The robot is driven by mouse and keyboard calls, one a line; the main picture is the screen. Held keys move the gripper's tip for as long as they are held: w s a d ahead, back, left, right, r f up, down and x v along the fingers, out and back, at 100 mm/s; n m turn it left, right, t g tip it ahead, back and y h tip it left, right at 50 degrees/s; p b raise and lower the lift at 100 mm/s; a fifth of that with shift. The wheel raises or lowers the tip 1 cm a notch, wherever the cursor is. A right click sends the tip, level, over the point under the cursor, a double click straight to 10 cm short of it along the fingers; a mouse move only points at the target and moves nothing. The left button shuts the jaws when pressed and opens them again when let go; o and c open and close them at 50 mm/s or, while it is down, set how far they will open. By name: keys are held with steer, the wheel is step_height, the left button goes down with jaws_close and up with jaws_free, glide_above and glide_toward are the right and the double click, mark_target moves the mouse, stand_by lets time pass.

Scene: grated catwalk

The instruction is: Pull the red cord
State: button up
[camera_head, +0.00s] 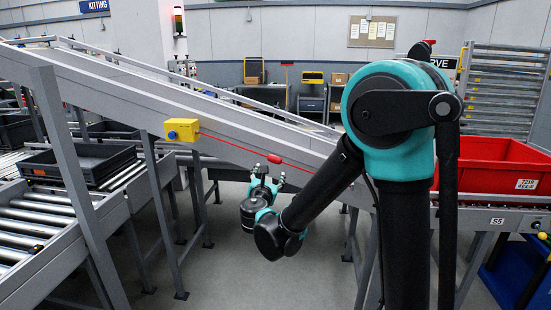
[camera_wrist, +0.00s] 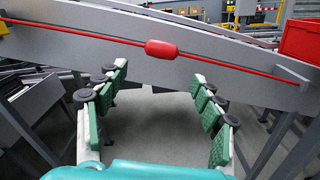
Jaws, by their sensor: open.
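The red cord (camera_head: 230,147) runs along the side of the sloped grey conveyor, from a yellow switch box (camera_head: 181,130) down to the right. A thicker red grip (camera_head: 275,159) sits on the cord. In the wrist view the cord (camera_wrist: 90,36) crosses the upper picture, with the red grip (camera_wrist: 163,48) near the middle. My gripper (camera_head: 266,168) is just below and beside the grip in the head view. In the wrist view my gripper (camera_wrist: 160,80) has its fingers wide apart below the grip, with nothing between them. I see no contact with the cord.
The sloped conveyor's side rail (camera_head: 120,85) lies right behind the cord. A red crate (camera_head: 490,165) stands on the conveyor at right. A dark grey tray (camera_head: 80,163) lies on rollers at left. Grey support legs stand below; open floor shows between them.

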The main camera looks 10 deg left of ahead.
mark_target(275, 157)
steer(key=w, duration=1.5)
steer(key=shift+w+d, duration=0.25)
steer(key=shift+d, duration=0.05)
steer(key=c, duration=1.4)
steer(key=shift+c, duration=0.2)
